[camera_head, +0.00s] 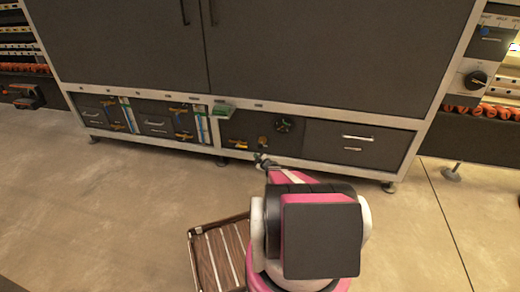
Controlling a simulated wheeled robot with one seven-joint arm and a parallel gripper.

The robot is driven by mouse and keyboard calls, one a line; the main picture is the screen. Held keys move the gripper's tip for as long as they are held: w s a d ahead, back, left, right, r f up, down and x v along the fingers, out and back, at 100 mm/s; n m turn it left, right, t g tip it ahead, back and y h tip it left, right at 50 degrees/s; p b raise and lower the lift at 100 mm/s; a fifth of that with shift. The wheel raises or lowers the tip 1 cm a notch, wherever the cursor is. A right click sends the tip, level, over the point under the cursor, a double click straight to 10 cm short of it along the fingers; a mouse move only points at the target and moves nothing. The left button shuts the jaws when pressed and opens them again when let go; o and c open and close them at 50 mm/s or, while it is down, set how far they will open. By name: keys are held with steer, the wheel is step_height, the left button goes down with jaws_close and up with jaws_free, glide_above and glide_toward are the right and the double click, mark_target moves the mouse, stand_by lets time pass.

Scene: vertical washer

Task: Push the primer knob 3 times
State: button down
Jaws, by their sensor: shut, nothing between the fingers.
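My gripper (260,158) is shut and empty, at the end of my pink arm. It is low, in front of the lower panel (246,122) of the grey cabinet. A small orange-brown knob-like part (263,140) shows just above the fingertips. A dark round handwheel-like part (284,125) is up and right of it. An orange lever-like part (240,144) is to the left. The parts are small, so I cannot tell which one is the primer knob, or whether the gripper touches any. My arm hides the area below right of the fingertips.
A green box-like part (223,109) sticks out at the panel's upper left. Drawers with handles (358,137) are to the right. A wooden slatted item (218,255) stands on the floor left of my arm. The concrete floor (110,215) at left is clear.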

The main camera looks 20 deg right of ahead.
mark_target(261, 145)
steer(key=s+a, duration=0.2)
steer(key=s, duration=0.1)
stand_by(0.4)
steer(key=shift+w, duration=0.1)
steer(key=w+d, duration=0.5)
steer(key=w, duration=0.2)
stand_by(0.5)
steer(key=shift+w, duration=0.2)
stand_by(1.8)
steer(key=shift+w+d, duration=0.2)
